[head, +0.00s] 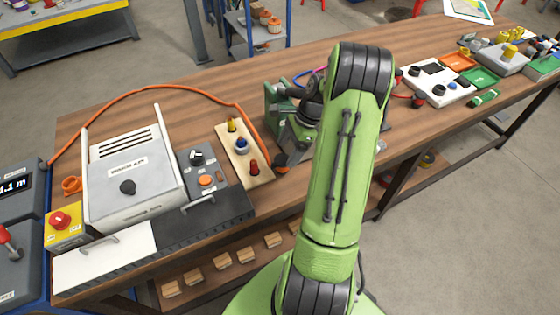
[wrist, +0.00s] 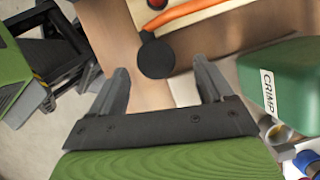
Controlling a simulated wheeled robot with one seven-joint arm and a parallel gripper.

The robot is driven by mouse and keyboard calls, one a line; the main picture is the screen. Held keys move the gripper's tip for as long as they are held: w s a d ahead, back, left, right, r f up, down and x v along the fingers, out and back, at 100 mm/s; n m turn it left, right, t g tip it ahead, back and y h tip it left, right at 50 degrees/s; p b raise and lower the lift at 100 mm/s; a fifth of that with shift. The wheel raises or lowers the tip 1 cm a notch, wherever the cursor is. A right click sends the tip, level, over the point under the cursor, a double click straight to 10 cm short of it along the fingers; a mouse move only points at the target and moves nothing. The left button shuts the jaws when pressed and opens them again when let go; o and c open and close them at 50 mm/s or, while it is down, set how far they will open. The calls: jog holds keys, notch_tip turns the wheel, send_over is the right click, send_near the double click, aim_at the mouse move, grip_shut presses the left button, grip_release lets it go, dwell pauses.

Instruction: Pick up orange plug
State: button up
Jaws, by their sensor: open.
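My gripper (wrist: 160,67) is open. The black end shows between its two fingertips, slightly beyond them, and nothing is clamped. I cannot tell the exact depth gap. In the head view my arm hides most of the gripper.
A green box labelled CRIMP (wrist: 283,82) stands close to the right finger in the wrist view. A wooden board with coloured plugs (head: 245,160) lies left of the plug. A grey control box (head: 203,182) and a white machine (head: 135,170) stand farther left.

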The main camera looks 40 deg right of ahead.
aim_at(283, 159)
jog(key=b+x, duration=0.2)
jog(key=x, duration=0.5)
jog(key=shift+s+a+r, duration=0.1)
jog(key=shift+s+a, duration=0.05)
jog(key=c, duration=1.2)
jog(key=shift+r, duration=0.2)
